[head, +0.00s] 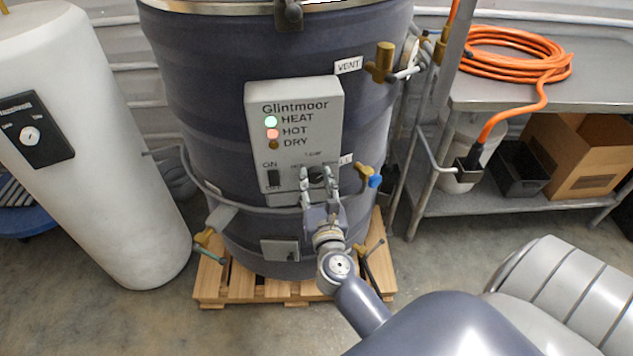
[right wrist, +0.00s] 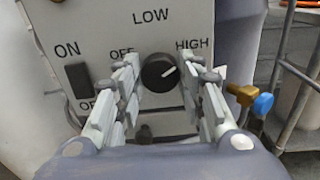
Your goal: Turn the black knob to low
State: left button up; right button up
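The black knob (right wrist: 160,73) sits on the front of the grey control box (head: 293,130). Its white pointer line slants up and right, toward the HIGH label and away from LOW at the top. My right gripper (head: 319,180) is open in front of the box, with one finger on each side of the knob. In the right wrist view small gaps seem to separate the fingers from it; contact is not clear. In the head view the fingers partly cover the knob (head: 317,174). My left gripper is not in view.
An ON/OFF rocker switch (right wrist: 80,80) is left of the knob. A brass valve with a blue cap (head: 375,181) is close on the right. The drum stands on a wooden pallet (head: 215,285). A white tank (head: 85,130) stands left, a metal table (head: 510,90) right.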

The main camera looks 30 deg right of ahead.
jog(key=c, duration=0.3)
jog(key=n+p, duration=0.3)
jog(key=n, duration=0.1)
jog(key=shift+r, duration=0.2)
jog(key=n+p, duration=0.2)
jog(key=n, duration=0.1)
jog(key=shift+n, duration=0.4)
jog(key=shift+f+n+p, duration=0.1)
jog(key=shift+n+p, duration=0.9)
jog(key=shift+n, duration=0.9)
